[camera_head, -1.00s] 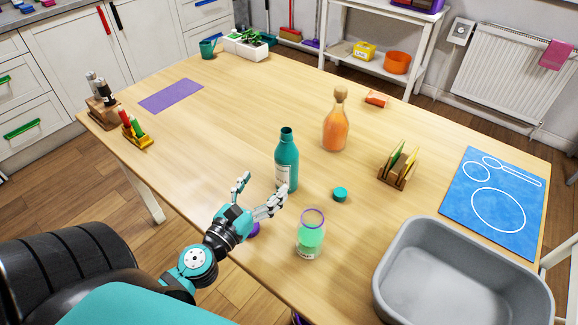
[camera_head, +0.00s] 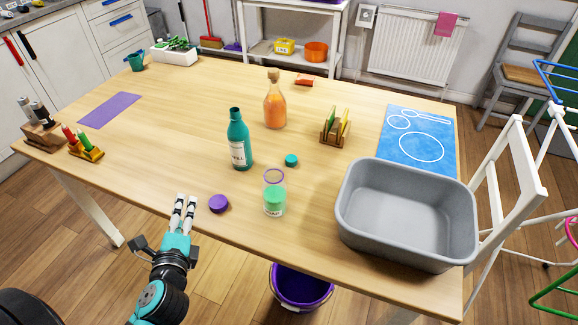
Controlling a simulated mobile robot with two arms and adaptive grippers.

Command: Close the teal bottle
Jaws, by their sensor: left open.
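The teal bottle (camera_head: 240,145) stands upright on the wooden table (camera_head: 190,105), with a white label and a dark, uncapped mouth. A small teal cap (camera_head: 291,160) lies on the table to its right, apart from it. My left gripper (camera_head: 184,212) is open and empty at the table's front edge, to the front left of the bottle and touching neither bottle nor cap. My right gripper is not in view.
A purple lid (camera_head: 218,204) and a jar with green contents (camera_head: 274,198) stand near the front edge. An orange bottle (camera_head: 275,105) stands behind the cap, a card rack (camera_head: 333,140) to its right. A grey basin (camera_head: 360,215) fills the front right.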

